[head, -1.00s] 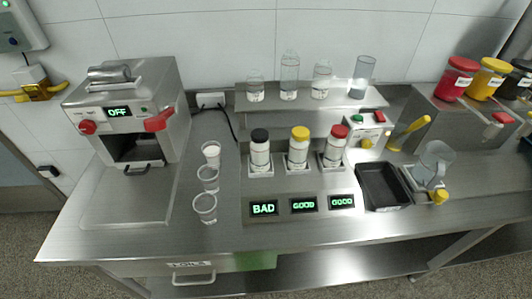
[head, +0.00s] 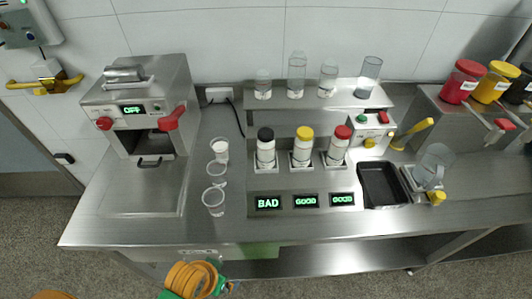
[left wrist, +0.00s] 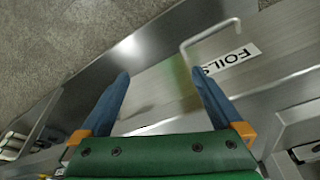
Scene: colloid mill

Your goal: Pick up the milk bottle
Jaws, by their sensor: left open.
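Three capped bottles with pale contents stand upright in holders in the head view: one black-capped (head: 266,149), one yellow-capped (head: 302,149), one red-capped (head: 338,147). I cannot tell which is the milk bottle; no label is readable. Clear bottles (head: 297,77) stand on the shelf behind. My left gripper (left wrist: 157,76) is open and empty in the left wrist view, its blue fingers near the drawer front labelled FOILS (left wrist: 230,60). In the head view its orange and green arm shows at the bottom, below the counter's front edge, far from the bottles. My right gripper is not in view.
Three plastic cups (head: 214,197) stand left of the bottles. Displays (head: 268,203) read BAD, GOOD, GOOD in front of them. A machine (head: 140,108) showing OFF stands left; a black tray (head: 382,187) and a clear jug (head: 432,167) are right. The counter's front strip is clear.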

